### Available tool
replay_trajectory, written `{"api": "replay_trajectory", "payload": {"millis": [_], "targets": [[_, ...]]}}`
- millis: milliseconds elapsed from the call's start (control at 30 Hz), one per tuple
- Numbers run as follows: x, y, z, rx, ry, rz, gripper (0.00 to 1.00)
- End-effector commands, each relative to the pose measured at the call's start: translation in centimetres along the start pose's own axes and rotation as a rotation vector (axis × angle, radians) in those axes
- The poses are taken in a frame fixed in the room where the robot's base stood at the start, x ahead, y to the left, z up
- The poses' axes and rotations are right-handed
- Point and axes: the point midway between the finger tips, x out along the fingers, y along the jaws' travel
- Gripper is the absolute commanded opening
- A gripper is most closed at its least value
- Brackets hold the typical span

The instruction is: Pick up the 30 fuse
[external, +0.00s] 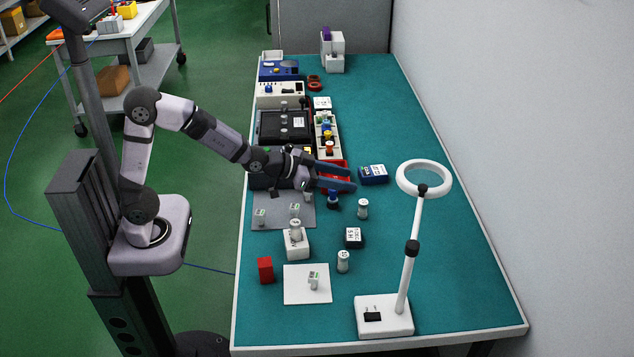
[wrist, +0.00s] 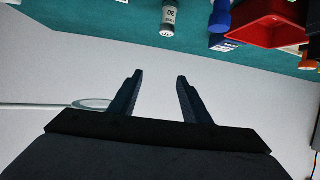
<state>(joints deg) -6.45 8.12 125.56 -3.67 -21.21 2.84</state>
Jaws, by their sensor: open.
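The 30 fuse (wrist: 169,15), a pale cylinder with a grey band and the number 30 on its label, is at the top edge of the wrist view, partly cut off. In the external view it appears to be the upright white fuse (external: 362,208) on the teal mat; its number is too small to read there. My gripper (external: 349,178) is open and empty above the mat, behind that fuse and apart from it. In the wrist view, my gripper's dark fingers (wrist: 160,76) are spread below the fuse, with only pale wall between them.
A blue fuse-like part (external: 333,198) stands close to the fuse, with a red bin (external: 337,164) and blue box (external: 373,174) nearby. The mat's back right is clear.

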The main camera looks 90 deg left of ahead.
Motion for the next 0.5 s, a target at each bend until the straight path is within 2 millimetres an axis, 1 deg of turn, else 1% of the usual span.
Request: {"api": "replay_trajectory", "payload": {"millis": [33,100,200,333,500], "targets": [[0.8,0.0,2.1,0.001,-0.012,0.000,0.44],[1.6,0.0,4.1,0.002,-0.011,0.001,0.44],[2.5,0.0,6.3,0.000,-0.008,0.001,0.44],[3.2,0.0,7.9,0.000,-0.004,0.001,0.44],[3.5,0.0,8.4,0.000,0.000,0.001,0.44]]}}
